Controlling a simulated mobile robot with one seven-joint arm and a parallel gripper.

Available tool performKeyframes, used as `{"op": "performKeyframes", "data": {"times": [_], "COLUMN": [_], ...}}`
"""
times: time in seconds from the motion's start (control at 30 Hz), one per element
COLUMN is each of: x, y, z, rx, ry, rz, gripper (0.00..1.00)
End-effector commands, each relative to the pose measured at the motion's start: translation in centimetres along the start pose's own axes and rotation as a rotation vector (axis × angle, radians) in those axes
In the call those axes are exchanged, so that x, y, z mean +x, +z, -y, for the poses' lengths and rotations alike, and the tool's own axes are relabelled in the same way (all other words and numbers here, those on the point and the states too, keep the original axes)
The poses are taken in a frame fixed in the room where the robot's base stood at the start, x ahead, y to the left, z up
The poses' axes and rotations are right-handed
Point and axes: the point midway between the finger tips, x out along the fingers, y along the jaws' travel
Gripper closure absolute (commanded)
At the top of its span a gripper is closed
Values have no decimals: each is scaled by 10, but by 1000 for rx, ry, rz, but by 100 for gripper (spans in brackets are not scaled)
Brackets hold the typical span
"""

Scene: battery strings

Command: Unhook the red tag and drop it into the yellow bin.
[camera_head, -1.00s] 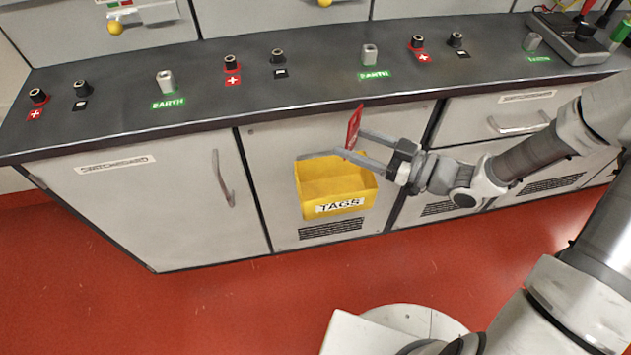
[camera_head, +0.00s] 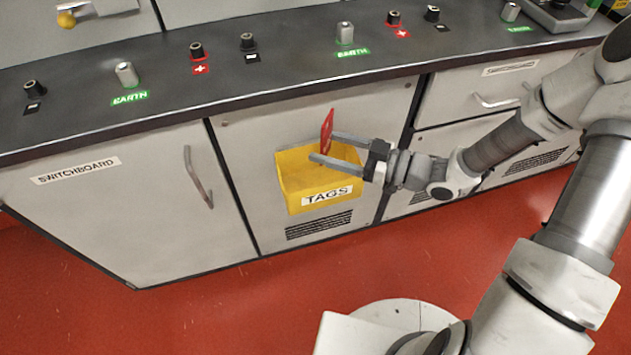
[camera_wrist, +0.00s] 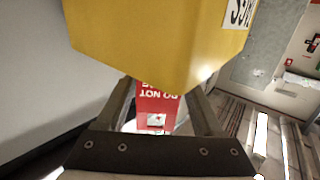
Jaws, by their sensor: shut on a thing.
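The red tag (camera_head: 327,131) is held upright between the fingertips of my gripper (camera_head: 322,147). In the head view its upper part stands out above the fingers. The tag also shows between the fingers in the wrist view (camera_wrist: 158,108), with white lettering partly hidden by the bin. The yellow bin (camera_head: 325,198), labelled TAGS, is fixed on the cabinet front below the worktop. My gripper is shut on the tag, coming in from the right, and appears over or just in front of the bin's opening. In the wrist view the bin (camera_wrist: 155,40) fills the top middle.
The dark worktop edge (camera_head: 250,100) overhangs above the bin. Cabinet doors with handles (camera_head: 197,177) stand on both sides. Several terminals and posts (camera_head: 345,34) line the worktop. The red floor (camera_head: 230,300) in front is clear.

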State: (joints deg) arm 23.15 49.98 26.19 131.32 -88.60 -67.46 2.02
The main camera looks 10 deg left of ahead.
Motion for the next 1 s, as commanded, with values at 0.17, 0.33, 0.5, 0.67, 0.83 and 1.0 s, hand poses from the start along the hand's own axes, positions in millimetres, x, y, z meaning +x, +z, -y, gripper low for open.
{"op": "performKeyframes", "data": {"times": [0.17,0.33,0.5,0.67,0.83,1.0], "x": [0,0,0,-1,-15,-52], "y": [0,0,0,0,-1,-2], "z": [0,0,0,0,-1,-2], "rx": [-1,-1,-1,-1,0,0], "ry": [0,0,0,1,3,7], "rz": [0,0,0,0,0,1], "gripper": [87,15,0,0,0,0]}}
